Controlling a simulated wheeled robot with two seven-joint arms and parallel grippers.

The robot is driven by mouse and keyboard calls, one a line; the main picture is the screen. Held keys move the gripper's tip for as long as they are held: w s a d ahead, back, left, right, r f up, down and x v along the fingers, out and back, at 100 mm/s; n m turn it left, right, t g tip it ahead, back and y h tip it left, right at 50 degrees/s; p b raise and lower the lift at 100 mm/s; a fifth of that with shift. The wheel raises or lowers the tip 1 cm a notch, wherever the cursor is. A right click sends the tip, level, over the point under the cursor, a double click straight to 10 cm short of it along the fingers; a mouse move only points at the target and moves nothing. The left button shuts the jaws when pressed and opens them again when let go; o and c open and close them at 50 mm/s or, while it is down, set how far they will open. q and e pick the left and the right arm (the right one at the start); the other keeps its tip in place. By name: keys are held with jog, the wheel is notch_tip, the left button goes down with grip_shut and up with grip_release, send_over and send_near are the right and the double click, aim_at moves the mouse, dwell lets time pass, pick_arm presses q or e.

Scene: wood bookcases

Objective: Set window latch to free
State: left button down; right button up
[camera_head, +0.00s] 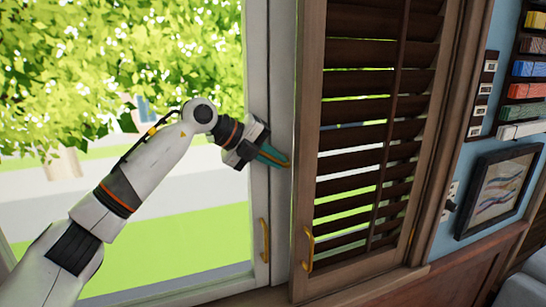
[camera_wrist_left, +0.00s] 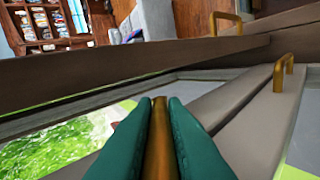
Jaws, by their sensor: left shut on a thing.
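My left gripper (camera_head: 275,158) is at the white window frame (camera_head: 262,60), beside the edge of the brown louvred shutter (camera_head: 365,130). In the left wrist view, its green fingers (camera_wrist_left: 160,140) are shut on the brass window latch (camera_wrist_left: 158,125), a narrow upright bar between them. In the head view the fingers hide most of the latch, with a small brass tip showing at their end. My right gripper is in neither view.
A brass handle (camera_head: 264,240) sits low on the white frame, and another (camera_head: 308,248) on the shutter's edge. A framed picture (camera_head: 498,190) and a shelf of colored items (camera_head: 527,70) are on the blue wall at right.

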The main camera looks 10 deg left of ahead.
pick_arm(q)
jog(key=shift+f, duration=0.1)
jog(key=c, duration=1.5)
grip_release()
jog(key=shift+s+a+r+b, duration=0.25)
jog(key=shift+a+r+b, duration=0.1)
jog(key=shift+a+b, duration=0.05)
jog(key=shift+b+v, duration=1.85)
jog(key=shift+v, duration=3.55)
jog(key=shift+r, duration=0.15)
